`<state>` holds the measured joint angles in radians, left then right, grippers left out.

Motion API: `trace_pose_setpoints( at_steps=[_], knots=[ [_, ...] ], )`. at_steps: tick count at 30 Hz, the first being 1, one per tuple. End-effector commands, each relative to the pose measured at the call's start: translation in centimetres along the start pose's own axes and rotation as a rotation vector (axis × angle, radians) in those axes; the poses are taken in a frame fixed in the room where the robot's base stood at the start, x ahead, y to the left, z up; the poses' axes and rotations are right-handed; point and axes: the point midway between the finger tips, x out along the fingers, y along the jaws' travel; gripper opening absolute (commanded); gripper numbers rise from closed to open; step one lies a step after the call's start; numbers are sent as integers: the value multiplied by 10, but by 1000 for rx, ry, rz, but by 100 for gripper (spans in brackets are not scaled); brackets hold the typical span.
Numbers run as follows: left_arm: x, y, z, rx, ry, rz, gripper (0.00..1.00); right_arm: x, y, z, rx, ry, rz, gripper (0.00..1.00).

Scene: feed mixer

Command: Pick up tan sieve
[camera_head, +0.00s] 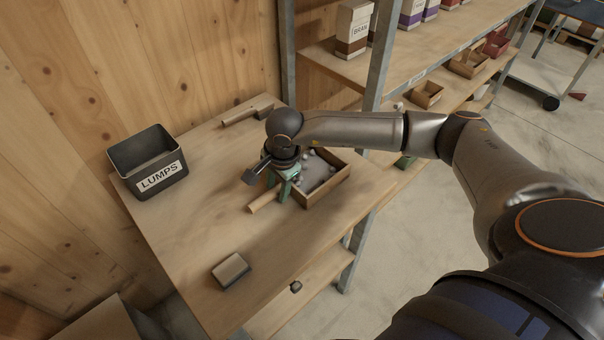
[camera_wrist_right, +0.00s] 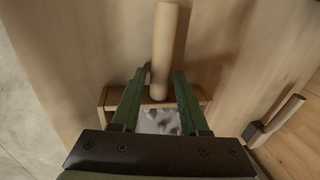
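The tan sieve (camera_head: 333,190) is a shallow wooden-framed box with a grey mesh bottom, lying on the wooden table near its right edge. Several pale lumps lie in it. Its round wooden handle (camera_head: 263,202) points left toward the table's middle. My right gripper (camera_head: 279,190) is over the handle side of the sieve, pointing down. In the right wrist view, its green fingers (camera_wrist_right: 160,74) are open, with the handle (camera_wrist_right: 165,45) lined up between them and gaps on both sides. My arm hides part of the sieve. My left gripper is not in view.
A black bin labelled LUMPS (camera_head: 148,163) stands at the table's back left. A wooden-handled tool (camera_head: 246,115) lies near the wall. A small block (camera_head: 230,271) lies near the front. A metal shelf post (camera_head: 381,50) rises behind my arm. The table's middle is clear.

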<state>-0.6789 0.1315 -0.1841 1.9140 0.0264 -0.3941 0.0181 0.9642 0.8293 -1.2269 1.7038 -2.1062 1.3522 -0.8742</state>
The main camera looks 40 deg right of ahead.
Motion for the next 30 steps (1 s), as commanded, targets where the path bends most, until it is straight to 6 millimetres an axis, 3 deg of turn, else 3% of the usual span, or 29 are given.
trace_pose_setpoints(
  at_steps=[2, 11, 30],
  knots=[
    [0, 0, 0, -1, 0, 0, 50, 0, 0, 0, 0, 0, 0, 34],
    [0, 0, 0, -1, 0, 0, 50, 0, 0, 0, 0, 0, 0, 0],
    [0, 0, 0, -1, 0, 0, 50, -1, 0, 0, 1, 0, -1, 0]
  ],
)
